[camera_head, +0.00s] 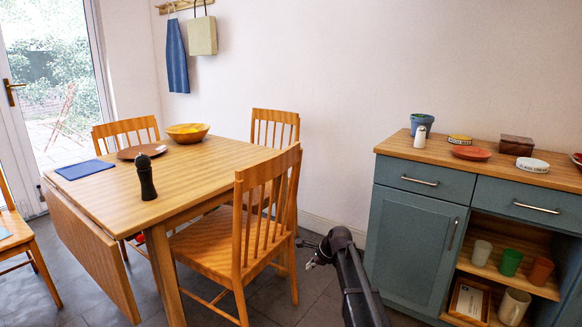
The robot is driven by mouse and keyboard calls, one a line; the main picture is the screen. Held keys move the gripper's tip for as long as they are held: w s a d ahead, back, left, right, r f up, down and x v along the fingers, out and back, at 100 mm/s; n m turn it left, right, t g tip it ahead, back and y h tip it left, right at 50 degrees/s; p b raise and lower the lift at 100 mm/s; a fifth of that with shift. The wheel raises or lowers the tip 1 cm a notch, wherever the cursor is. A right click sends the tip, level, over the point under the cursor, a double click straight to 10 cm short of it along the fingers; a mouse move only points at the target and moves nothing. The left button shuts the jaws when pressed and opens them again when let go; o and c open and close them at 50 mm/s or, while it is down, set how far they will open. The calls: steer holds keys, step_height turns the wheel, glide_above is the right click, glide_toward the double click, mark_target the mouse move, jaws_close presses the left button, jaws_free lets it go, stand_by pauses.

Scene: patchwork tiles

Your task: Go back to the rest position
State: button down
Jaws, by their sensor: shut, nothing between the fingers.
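My gripper (309,262) shows small at the lower middle, at the end of my dark arm (352,275). It is shut and holds nothing that I can see. It is low, over the floor between the nearest chair (268,215) and the blue-grey sideboard (413,224). Part of it is hidden by my arm's own dark joint.
A wooden table (205,178) at the left bears a pepper mill (146,178), a bowl (188,136), a brown plate (142,152) and a blue mat (85,169). The sideboard top (440,152) holds a blue pot (422,123) and other small items. Grey floor (325,285) lies around my gripper.

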steer(key=s+d+r+n+g+h+p, duration=0.1)
steer(key=s+d+n+g+h+p, duration=0.3)
steer(key=s+n, duration=0.85)
steer(key=s+d+r+n+h+p, duration=0.1)
steer(key=s+d+n, duration=0.5)
steer(key=s, duration=1.3)
step_height(320, 180, up, 37)
steer(key=p, duration=3.7)
steer(key=shift+w+r, duration=0.2)
steer(key=shift+m, duration=0.25)
